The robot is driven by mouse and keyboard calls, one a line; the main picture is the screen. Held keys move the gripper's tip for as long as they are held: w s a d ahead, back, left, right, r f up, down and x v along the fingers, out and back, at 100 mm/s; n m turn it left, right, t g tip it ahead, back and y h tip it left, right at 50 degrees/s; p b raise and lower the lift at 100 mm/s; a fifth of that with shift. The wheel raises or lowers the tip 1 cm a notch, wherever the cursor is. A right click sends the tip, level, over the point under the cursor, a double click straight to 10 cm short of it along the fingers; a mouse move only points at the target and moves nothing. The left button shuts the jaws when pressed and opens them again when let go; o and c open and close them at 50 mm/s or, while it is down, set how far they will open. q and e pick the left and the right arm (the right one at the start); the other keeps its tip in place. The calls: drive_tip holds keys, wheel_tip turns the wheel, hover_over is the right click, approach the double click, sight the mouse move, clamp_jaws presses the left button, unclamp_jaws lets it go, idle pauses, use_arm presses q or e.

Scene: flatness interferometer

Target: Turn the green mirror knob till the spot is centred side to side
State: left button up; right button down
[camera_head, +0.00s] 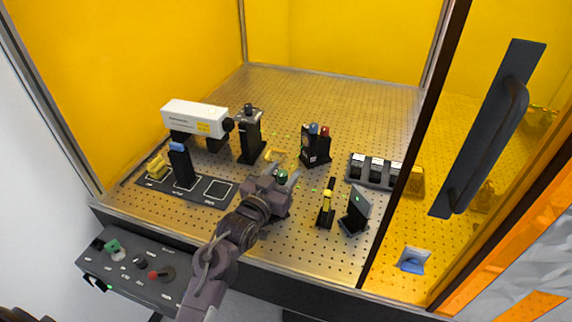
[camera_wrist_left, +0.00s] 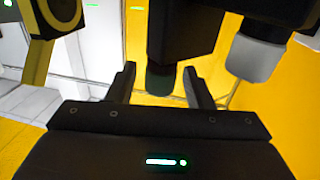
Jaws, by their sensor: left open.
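The green knob (camera_head: 282,176) is a small dark green cylinder low on the bench, partly hidden by my left gripper. In the left wrist view the green knob (camera_wrist_left: 160,82) hangs off the end of a black block (camera_wrist_left: 182,35). My left gripper (camera_head: 284,175) is open, with one finger on each side of the knob. The left wrist view shows a gap between the knob and the fingers. A small dark screen (camera_head: 358,203) with a green mark stands at the front right; the spot's centring is too small to tell. My right gripper is not in view.
A black mount (camera_head: 316,147) with blue and red knobs stands behind. A white laser box (camera_head: 196,118) and a black post (camera_head: 250,134) stand left. A yellow-topped post (camera_head: 326,207) is right of my gripper. A control box (camera_head: 140,272) sits front left. The back of the perforated plate (camera_head: 335,95) is clear.

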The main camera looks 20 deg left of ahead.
use_arm(q)
drive_tip(key=shift+w+d, duration=0.15)
drive_tip(key=shift+w, duration=0.65)
drive_tip(key=c, duration=1)
drive_tip(key=shift+s+d+m+g+h, duration=0.15)
drive_tip(key=shift+m+g+h, duration=0.4)
drive_tip(key=shift+m+h, duration=0.75)
drive_tip(key=shift+w+d+m+g+h, duration=0.15)
drive_tip(key=shift+m+g+h, duration=0.55)
drive_tip(key=shift+h, duration=1.1)
drive_tip(key=shift+s, duration=0.1)
drive_tip(key=o, duration=1)
